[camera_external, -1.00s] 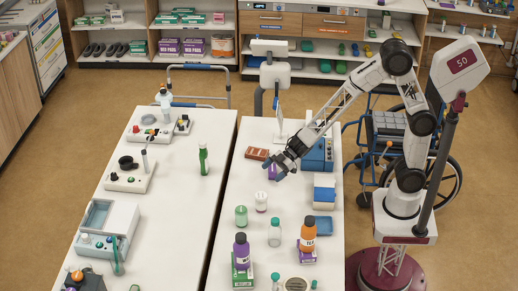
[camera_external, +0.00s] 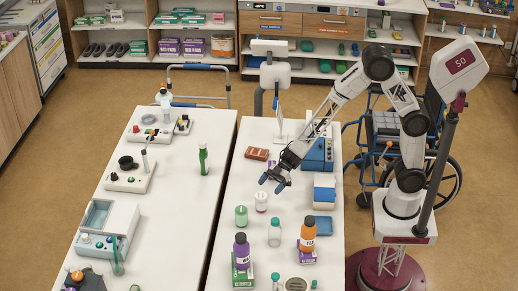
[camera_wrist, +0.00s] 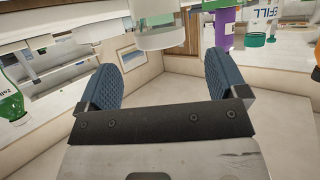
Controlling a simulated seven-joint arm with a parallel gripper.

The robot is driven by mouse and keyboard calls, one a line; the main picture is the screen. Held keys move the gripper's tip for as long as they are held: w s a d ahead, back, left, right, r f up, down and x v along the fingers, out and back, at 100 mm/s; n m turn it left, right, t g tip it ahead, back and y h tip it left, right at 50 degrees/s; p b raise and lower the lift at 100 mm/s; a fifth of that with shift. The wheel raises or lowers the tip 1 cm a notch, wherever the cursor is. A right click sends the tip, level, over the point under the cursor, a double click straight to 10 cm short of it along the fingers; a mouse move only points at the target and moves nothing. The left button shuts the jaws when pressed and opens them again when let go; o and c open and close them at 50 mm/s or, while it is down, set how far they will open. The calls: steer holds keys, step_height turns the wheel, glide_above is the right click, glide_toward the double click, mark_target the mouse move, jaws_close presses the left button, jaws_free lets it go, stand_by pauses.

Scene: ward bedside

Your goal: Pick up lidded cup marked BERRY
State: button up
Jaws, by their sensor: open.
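A purple cup with a dark lid (camera_external: 241,253) stands upright near the front left of the right-hand table, by a green and white box. I cannot read its label, so I cannot tell whether it says BERRY. A purple container (camera_wrist: 225,30) also shows at the top right of the wrist view, cut off by the frame edge. An orange cup with a dark lid (camera_external: 307,237) stands to the right on a purple and white box. My gripper (camera_external: 273,184) is open and empty above the table, behind both cups. Its two blue pads (camera_wrist: 162,82) are spread apart with nothing between them.
A white-capped jar (camera_external: 261,201), a green jar (camera_external: 241,215) and a clear bottle with a green cap (camera_external: 275,234) stand between my gripper and the cups.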

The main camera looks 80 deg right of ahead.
mark_target(263, 194)
steer(key=shift+w+a+f, duration=0.3)
steer(key=shift+w+a, duration=0.1)
steer(key=shift+a, duration=0.15)
steer(key=shift+x, duration=2.6)
steer(key=shift+r, duration=0.1)
steer(key=c, duration=1.1)
steer(key=shift+r, duration=0.1)
step_height(263, 194, up, 28)
steer(key=shift+f, duration=0.1)
